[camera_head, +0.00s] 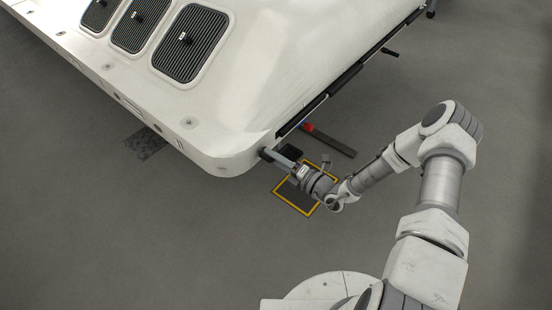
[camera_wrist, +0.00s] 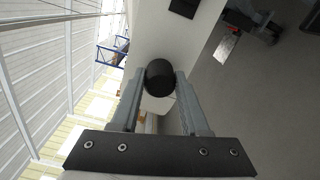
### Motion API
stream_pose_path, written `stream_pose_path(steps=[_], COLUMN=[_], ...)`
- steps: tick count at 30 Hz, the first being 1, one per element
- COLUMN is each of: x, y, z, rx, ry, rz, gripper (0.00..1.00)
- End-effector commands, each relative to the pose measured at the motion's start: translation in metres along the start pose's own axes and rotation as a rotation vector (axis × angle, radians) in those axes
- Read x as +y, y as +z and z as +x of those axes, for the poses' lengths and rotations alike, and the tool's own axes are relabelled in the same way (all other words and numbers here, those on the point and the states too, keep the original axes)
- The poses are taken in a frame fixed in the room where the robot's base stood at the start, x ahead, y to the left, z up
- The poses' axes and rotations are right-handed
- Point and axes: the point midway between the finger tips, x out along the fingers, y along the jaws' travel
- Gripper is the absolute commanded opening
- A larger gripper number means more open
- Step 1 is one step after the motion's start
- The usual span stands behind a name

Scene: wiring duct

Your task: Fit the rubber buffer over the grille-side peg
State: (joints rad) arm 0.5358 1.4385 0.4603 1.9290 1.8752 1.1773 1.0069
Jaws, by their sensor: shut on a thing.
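My gripper (camera_head: 269,155) is at the near right corner of the large white housing (camera_head: 235,110). It is shut on a black rounded rubber buffer (camera_wrist: 160,77), held between the fingertips in the wrist view. In the head view the buffer (camera_head: 264,153) shows as a small dark end close against the housing corner. I cannot tell whether it touches the housing or sits around a peg. No peg shows at the fingertips. A dark peg-like part (camera_head: 390,52) sticks out from the housing's right side; I cannot tell whether it is the grille-side one.
Several dark grilles (camera_head: 189,43) are set in the housing's top. A yellow-bordered floor mat (camera_head: 297,208) lies under my wrist. A dark strip (camera_head: 335,145) with a red piece (camera_head: 307,127) lies nearby. The grey floor at left is mostly clear.

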Motion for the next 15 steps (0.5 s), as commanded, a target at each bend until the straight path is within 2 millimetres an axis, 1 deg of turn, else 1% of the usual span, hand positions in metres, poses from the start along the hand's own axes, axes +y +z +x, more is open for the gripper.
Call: stream_pose_path(steps=[9, 10, 14, 15], x=[0.0001, 0.0000, 0.0000, 0.0000], y=[-0.0004, -0.0004, -0.0004, -0.0003], z=[0.0083, 0.0085, 0.0081, 0.0080], rx=[0.001, 0.001, 0.001, 0.001], ry=[0.000, 0.000, 0.000, 0.000], rz=[0.000, 0.000, 0.000, 0.000], gripper=[0.00, 0.47, 0.70, 0.77])
